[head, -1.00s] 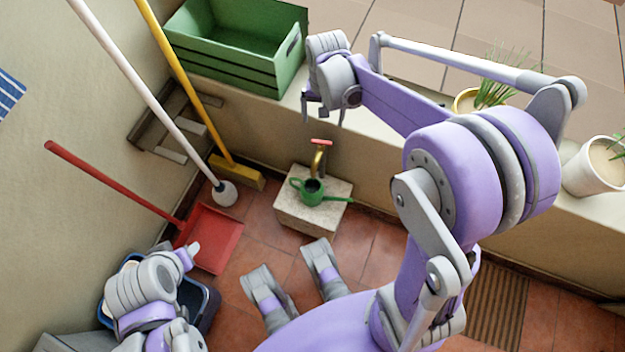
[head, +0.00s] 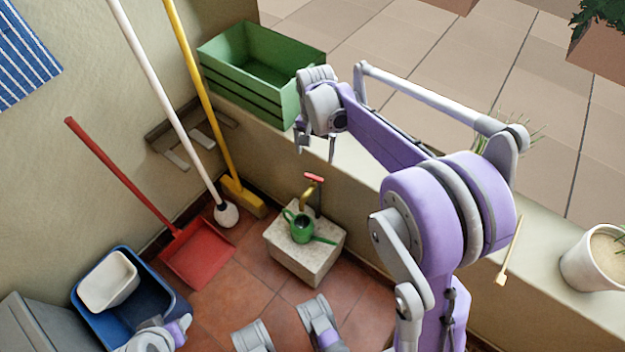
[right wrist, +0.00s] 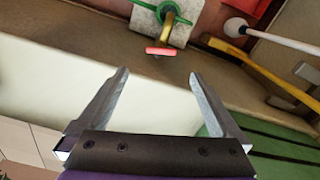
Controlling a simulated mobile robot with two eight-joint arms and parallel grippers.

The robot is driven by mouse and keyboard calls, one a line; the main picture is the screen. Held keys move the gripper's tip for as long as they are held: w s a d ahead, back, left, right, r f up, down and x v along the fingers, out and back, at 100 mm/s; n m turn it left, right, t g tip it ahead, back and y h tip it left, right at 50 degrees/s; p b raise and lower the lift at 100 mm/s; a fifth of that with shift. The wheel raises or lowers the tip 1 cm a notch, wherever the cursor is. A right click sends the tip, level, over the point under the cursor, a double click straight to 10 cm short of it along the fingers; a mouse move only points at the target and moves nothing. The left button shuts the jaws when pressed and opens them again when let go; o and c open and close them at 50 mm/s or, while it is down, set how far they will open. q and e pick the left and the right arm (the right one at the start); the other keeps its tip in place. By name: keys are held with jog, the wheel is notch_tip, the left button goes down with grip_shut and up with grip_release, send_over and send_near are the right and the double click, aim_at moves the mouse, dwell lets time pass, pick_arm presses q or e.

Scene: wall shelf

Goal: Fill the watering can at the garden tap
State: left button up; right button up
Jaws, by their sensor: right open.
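The green watering can (head: 302,227) stands upright on a pale stone block (head: 306,256) on the tiled floor, under the brass garden tap (head: 307,194) with its red handle (head: 314,177). My right gripper (head: 316,152) is open and empty, above the wall ledge and up from the tap. In the right wrist view its two fingers (right wrist: 160,95) are apart, with the red tap handle (right wrist: 161,51) beyond them and part of the can (right wrist: 150,6) at the top edge. The left arm shows at the bottom left; its gripper's jaws cannot be made out.
A green crate (head: 250,75) stands on the ledge left of my right gripper. A yellow broom (head: 240,195), white-handled mop (head: 226,214) and red dustpan (head: 197,252) stand left of the block. A blue tub (head: 150,318) holds a white basin. A white pot (head: 590,265) stands on the ledge at right.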

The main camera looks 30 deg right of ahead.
aim_at(313, 176)
notch_tip(313, 176, down, 11)
jog(key=b, duration=0.3)
jog(key=shift+w+a, duration=0.15)
pick_arm(q)
notch_tip(313, 176, down, 4)
jog(key=shift+a+r, duration=0.1)
pick_arm(e)
jog(key=shift+r, duration=0.1)
pick_arm(q)
jog(key=shift+s, duration=0.1)
pick_arm(e)
jog(key=c, duration=1.2)
pick_arm(q)
jog(key=shift+r, duration=0.15)
pick_arm(e)
jog(key=shift+m, duration=1.6)
jog(key=shift+c, duration=0.2)
jog(key=o, duration=1.2)
